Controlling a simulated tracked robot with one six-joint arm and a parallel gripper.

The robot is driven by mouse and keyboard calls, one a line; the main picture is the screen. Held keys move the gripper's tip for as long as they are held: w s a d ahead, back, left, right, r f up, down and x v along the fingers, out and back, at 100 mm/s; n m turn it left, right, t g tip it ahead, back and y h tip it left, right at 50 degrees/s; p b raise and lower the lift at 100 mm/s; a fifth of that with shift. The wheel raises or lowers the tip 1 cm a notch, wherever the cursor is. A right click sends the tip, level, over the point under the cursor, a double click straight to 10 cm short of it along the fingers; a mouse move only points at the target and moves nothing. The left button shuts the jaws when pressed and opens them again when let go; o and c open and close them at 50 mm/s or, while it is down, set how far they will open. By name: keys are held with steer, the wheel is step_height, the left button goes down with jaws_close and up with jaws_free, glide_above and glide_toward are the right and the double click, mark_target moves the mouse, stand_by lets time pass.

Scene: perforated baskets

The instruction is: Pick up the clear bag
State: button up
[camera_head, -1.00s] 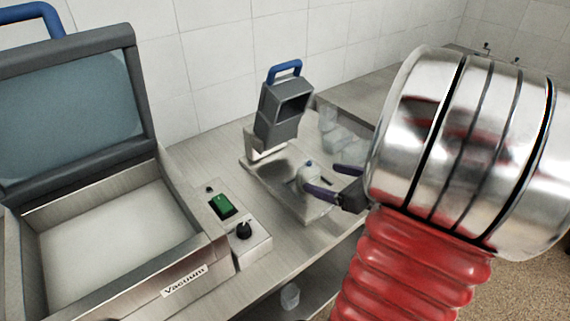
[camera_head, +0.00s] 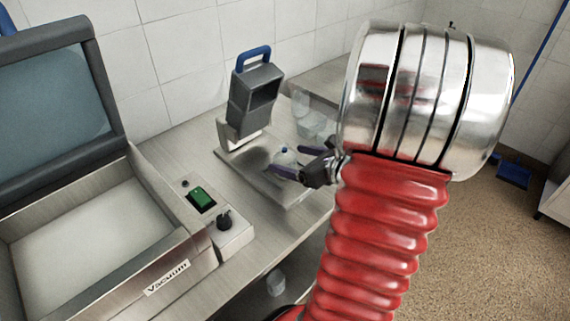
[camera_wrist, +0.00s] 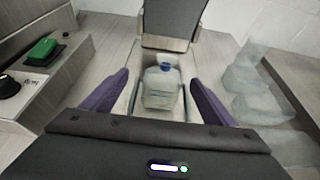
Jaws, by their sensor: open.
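The clear bag (camera_wrist: 161,88) has a blue top and stands upright on the metal plate of a small device. It sits between the two purple fingers of my gripper (camera_wrist: 158,95) in the wrist view, with a gap on each side, somewhat ahead of the gripper's body. In the head view the bag (camera_head: 285,159) shows small, near the purple fingertips of my gripper (camera_head: 294,161), partly hidden by them. My gripper is open and empty.
The grey device head with a blue handle (camera_head: 252,95) rises behind the bag. A vacuum machine (camera_head: 180,262) with a green switch (camera_head: 201,198) stands left. Other clear translucent items (camera_wrist: 254,92) lie to the right. A tiled wall runs behind.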

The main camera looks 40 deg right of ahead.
mark_target(285, 157)
steer(key=shift+x, duration=1.45)
steer(key=shift+d+x, duration=0.15)
steer(key=shift+x, duration=1.15)
steer(key=shift+d+x, duration=0.15)
steer(key=shift+x, duration=1.15)
steer(key=shift+f, duration=0.15)
steer(key=shift+c, duration=0.3)
steer(key=c, duration=1.3)
steer(key=shift+o, duration=0.2)
step_height(285, 157, up, 10)
